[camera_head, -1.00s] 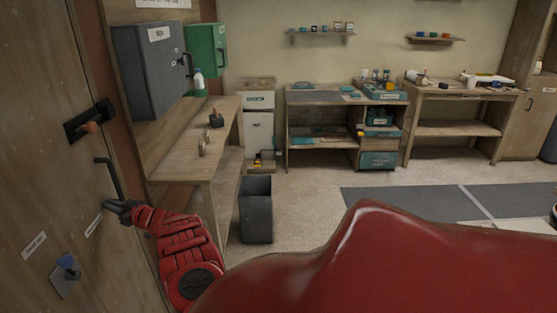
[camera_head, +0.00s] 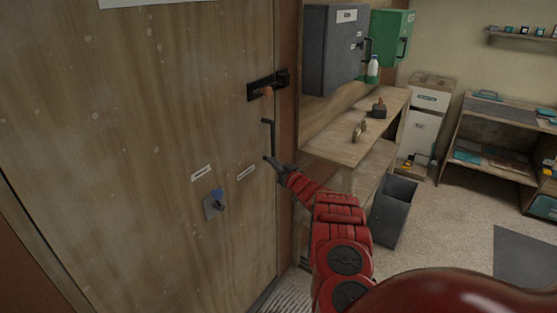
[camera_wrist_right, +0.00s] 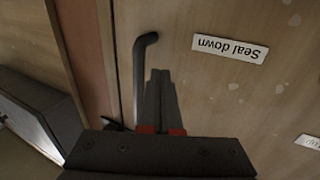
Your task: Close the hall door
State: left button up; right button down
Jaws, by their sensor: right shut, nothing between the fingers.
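The wooden hall door (camera_head: 150,130) fills the left of the head view. Its right edge is close to the brown frame (camera_head: 287,60); I cannot tell whether it is fully seated. A dark upright bar handle (camera_head: 268,135) is near that edge and shows in the right wrist view (camera_wrist_right: 139,75). My right gripper (camera_head: 277,165) is by the handle's lower end. In the wrist view its fingers (camera_wrist_right: 160,75) are shut and empty, beside the bar and in front of the door face; contact is unclear. My left gripper is out of view.
A black bolt (camera_head: 265,86) is above the handle, and a blue knob (camera_head: 217,197) is below. Beyond the frame are a wooden bench (camera_head: 345,145), a grey wall cabinet (camera_head: 332,50) and a dark bin (camera_head: 393,210).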

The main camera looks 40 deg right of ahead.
jog(key=s+d+f+p, duration=0.1)
jog(key=s+d, duration=0.1)
jog(key=s, duration=0.7)
jog(key=shift+d+f+p, duration=0.15)
jog(key=shift+d+p, duration=0.05)
jog(key=shift+p, duration=0.1)
